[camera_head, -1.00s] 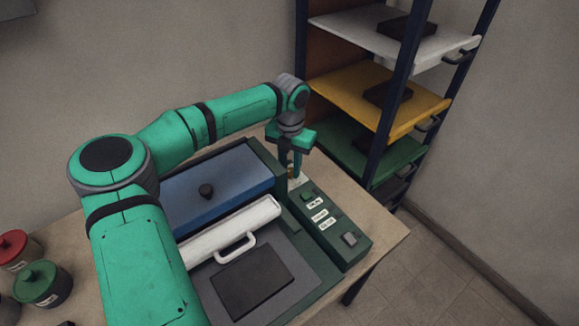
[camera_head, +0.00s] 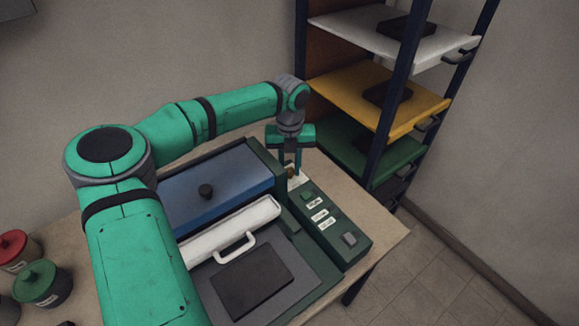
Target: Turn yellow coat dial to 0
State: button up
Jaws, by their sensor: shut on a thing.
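The machine's control panel (camera_head: 330,232) runs along its right side, with a green button, several small white labels and a grey button. At the panel's far end a small yellowish-brown dial (camera_head: 290,171) sits on a pale plate (camera_head: 297,182). My gripper (camera_head: 291,168) points down over this end and is shut on the dial. The fingers hide most of the dial, and I cannot read its setting or the marks on the plate.
The machine has a blue lid (camera_head: 220,185) with a black knob and a white bar with a handle (camera_head: 235,243). A rack with white, yellow (camera_head: 365,92) and green shelves stands behind right. Red and green lidded jars (camera_head: 40,284) stand at left.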

aim_at(289, 170)
jog(key=shift+w, duration=0.1)
jog(key=o, duration=1)
jog(key=shift+o, duration=0.2)
jog(key=shift+a, duration=0.1)
notch_tip(289, 170, up, 11)
jog(key=shift+f, duration=0.1)
